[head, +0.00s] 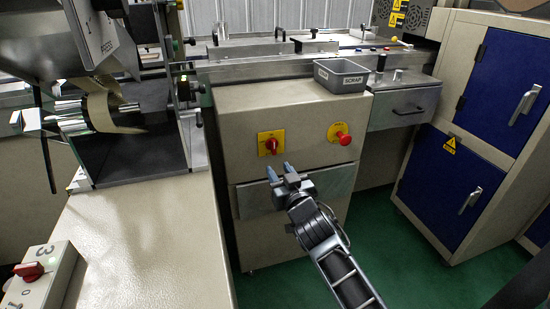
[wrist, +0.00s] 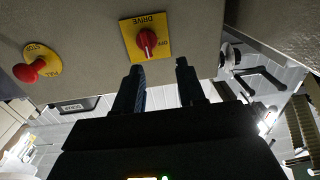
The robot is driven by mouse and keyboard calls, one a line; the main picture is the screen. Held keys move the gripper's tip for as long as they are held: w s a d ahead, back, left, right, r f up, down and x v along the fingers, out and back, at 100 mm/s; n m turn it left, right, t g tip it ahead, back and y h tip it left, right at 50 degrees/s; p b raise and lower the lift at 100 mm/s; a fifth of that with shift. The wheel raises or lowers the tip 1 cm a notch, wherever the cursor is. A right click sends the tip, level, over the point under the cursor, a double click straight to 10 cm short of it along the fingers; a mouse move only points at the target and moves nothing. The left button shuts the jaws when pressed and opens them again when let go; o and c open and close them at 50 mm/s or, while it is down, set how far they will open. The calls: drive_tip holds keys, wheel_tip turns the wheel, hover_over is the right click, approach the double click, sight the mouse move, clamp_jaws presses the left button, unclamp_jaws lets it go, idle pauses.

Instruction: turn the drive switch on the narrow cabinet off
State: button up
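The drive switch (head: 270,145) is a red rotary knob on a yellow plate, on the upper left front of the narrow beige cabinet (head: 300,112). In the wrist view the switch (wrist: 147,41) appears upside down, with "DRIVE" on its plate. Its knob stands roughly upright in that picture, with a pale mark on it. The small lettering beside it seems to read "OFF". My gripper (head: 279,169) is just below the switch in the head view. In the wrist view my gripper (wrist: 160,66) has its two fingers apart, with nothing between them. The fingertips do not touch the knob.
A red stop button (head: 343,137) on a yellow plate sits right of the switch. A drawer-like grey panel (head: 255,200) is below. A grey scrap bin (head: 341,76) stands on top. Another red knob (head: 29,270) is on a box at lower left.

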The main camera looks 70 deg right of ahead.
sight(274, 148)
drive_tip(key=shift+m+g+h, duration=0.3)
drive_tip(key=shift+h, duration=0.1)
drive_tip(key=x, duration=0.3)
drive_tip(key=s+p+x, duration=0.1)
drive_tip(key=x, duration=0.2)
drive_tip(key=d+x, duration=0.1)
drive_tip(key=x, duration=0.1)
drive_tip(key=shift+w+d+r, duration=0.1)
drive_tip(key=shift+d+r, duration=0.2)
drive_tip(key=shift+d, duration=0.1)
drive_tip(key=shift+w+d+f, duration=0.1)
drive_tip(key=shift+w+d, duration=0.3)
drive_tip(key=shift+d, duration=0.1)
drive_tip(key=shift+c, duration=0.3)
clamp_jaws()
